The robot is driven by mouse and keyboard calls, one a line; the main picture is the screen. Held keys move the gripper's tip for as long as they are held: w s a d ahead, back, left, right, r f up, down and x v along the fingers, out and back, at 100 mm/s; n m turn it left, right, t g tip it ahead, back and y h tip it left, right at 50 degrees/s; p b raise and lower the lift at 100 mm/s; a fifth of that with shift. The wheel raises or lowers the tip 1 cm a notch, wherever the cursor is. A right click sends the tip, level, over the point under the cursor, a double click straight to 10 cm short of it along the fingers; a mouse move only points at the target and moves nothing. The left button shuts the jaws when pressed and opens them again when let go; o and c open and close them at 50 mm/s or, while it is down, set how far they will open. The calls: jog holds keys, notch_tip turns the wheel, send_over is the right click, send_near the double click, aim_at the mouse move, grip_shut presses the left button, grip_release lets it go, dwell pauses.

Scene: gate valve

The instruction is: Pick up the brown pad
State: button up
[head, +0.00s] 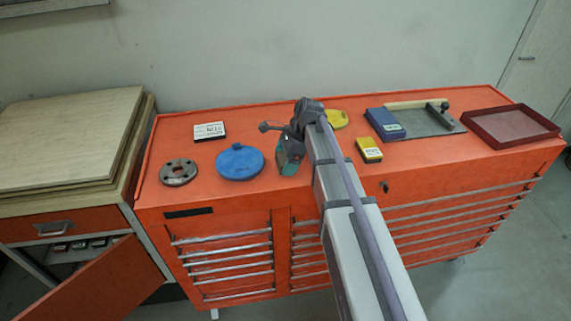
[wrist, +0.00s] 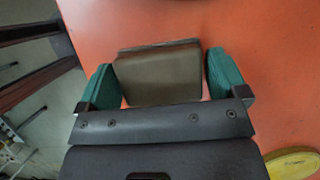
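The brown pad (wrist: 158,76) is a dark brown block in the wrist view, over the orange cabinet top. My gripper (wrist: 162,66) has teal fingers, one on each side of the pad. A narrow gap shows between the pad and the right finger; the left finger is very close to the pad's side, and I cannot tell if it touches. The gripper is open around the pad. In the head view my gripper (head: 290,155) is low over the cabinet top, near its front edge, and I cannot make out the pad there.
On the orange cabinet (head: 230,210), a blue round disc (head: 240,161) and a grey flange (head: 179,172) lie left of my gripper. A yellow box (head: 369,149), a blue box (head: 385,123) and a red-rimmed tray (head: 511,125) lie right. A yellow part (wrist: 292,164) shows in the wrist view.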

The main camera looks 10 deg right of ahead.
jog(key=c, duration=0.6)
